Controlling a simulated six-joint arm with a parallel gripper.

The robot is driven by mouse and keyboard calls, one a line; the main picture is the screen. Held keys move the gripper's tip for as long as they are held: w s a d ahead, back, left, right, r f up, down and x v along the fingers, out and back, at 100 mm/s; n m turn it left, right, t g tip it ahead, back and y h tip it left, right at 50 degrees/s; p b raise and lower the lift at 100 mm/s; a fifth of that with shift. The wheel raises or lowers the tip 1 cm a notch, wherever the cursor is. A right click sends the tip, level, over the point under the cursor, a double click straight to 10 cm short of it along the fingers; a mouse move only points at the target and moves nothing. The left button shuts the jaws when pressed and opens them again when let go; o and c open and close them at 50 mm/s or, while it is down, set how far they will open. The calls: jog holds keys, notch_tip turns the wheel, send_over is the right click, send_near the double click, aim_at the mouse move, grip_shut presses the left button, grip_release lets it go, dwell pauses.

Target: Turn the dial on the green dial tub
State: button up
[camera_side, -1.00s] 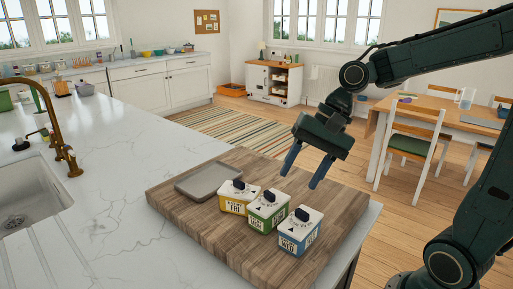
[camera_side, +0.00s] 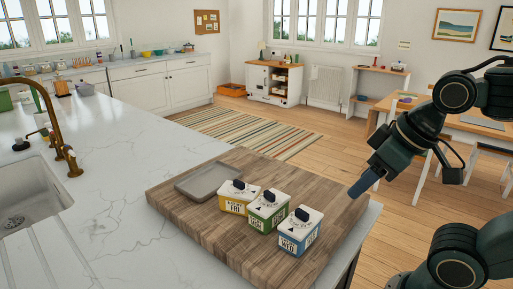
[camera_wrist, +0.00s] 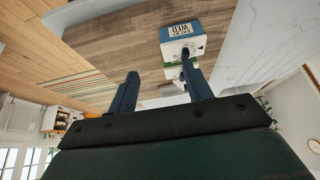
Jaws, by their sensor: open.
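The green dial tub (camera_side: 268,212) stands between the yellow tub (camera_side: 239,198) and the blue tub (camera_side: 299,233) on the wooden board. It has a white top with a dark dial knob (camera_side: 269,196). My gripper (camera_side: 360,189) is to the right of the tubs in the side view, over the board's right edge, apart from all of them. In the wrist view my gripper (camera_wrist: 161,88) is open with nothing between its fingers. There the blue tub (camera_wrist: 181,43) is nearest, and the green tub is mostly hidden behind it and the right finger.
A grey tray (camera_side: 207,181) lies on the wooden board (camera_side: 190,219), left of the tubs. The board rests on a white marble counter (camera_side: 110,185) with a sink at left. A table and chairs stand behind my arm.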

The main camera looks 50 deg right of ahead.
jog(key=c, duration=0.3)
notch_tip(320, 180, up, 6)
jog(key=f+m+g, duration=0.1)
jog(key=m+g, duration=0.2)
jog(key=g, duration=0.3)
send_over(270, 192)
jog(key=shift+a+r, duration=0.1)
jog(key=shift+r, duration=0.15)
jog(key=shift+c, duration=0.2)
notch_tip(270, 192, down, 14)
jog(key=shift+r, duration=0.1)
jog(key=shift+c, duration=0.2)
grip_shut()
